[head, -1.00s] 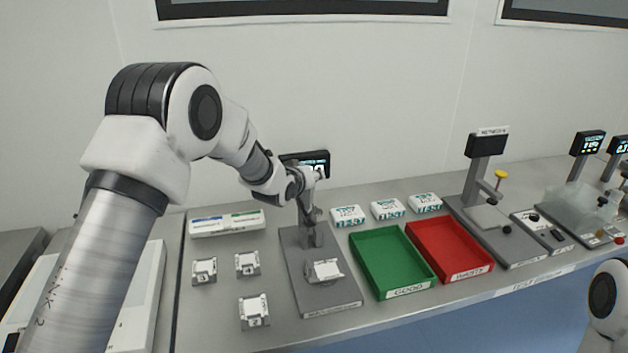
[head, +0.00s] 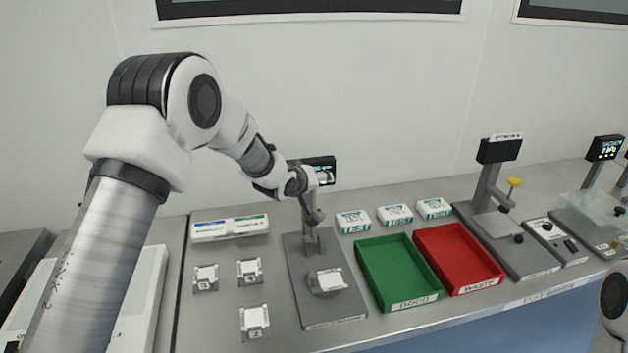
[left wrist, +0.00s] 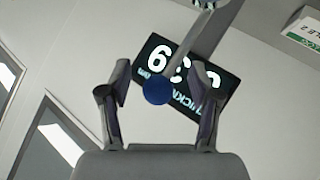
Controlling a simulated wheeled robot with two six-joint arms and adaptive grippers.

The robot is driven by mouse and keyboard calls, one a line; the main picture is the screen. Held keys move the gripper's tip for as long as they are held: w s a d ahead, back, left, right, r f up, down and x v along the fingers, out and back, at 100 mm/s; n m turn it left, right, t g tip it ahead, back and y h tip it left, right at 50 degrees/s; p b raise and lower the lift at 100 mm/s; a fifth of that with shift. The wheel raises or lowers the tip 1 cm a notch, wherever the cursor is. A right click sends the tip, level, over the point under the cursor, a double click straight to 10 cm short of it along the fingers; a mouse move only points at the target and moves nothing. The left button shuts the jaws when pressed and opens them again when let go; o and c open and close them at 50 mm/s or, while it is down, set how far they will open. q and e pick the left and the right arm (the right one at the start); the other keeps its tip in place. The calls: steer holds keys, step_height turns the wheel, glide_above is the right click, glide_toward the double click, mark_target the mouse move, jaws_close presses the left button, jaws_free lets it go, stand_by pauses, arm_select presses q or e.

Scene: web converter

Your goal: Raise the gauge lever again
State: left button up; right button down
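The thickness gauge has a grey base plate (head: 300,288), an upright post (head: 313,240) and a dark display (head: 322,170) behind. A white-topped piece (head: 326,280) sits on its stage. My left gripper (head: 313,212) is at the top of the post, partly hidden by my wrist. In the left wrist view, the lever's blue ball knob (left wrist: 158,90) appears between the two spread fingers of my left gripper (left wrist: 160,78), with a gap visible on both sides. The lit display (left wrist: 185,78) shows large tilted digits behind it. My right gripper is out of view.
Several white-topped pieces (head: 250,271) stand left of the gauge. A green tray (head: 398,300) and a red tray (head: 462,287) lie to its right, with small white boxes (head: 395,215) behind. Another instrument (head: 490,205) stands farther right.

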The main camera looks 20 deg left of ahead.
arm_select(q)
steer(key=shift+w, duration=0.2)
steer(key=shift+s+r, duration=0.2)
steer(key=shift+r, duration=0.05)
steer(key=d+v, duration=0.1)
steer(key=v, duration=1)
steer(key=shift+s+a, duration=0.2)
steer(key=shift+a, duration=0.25)
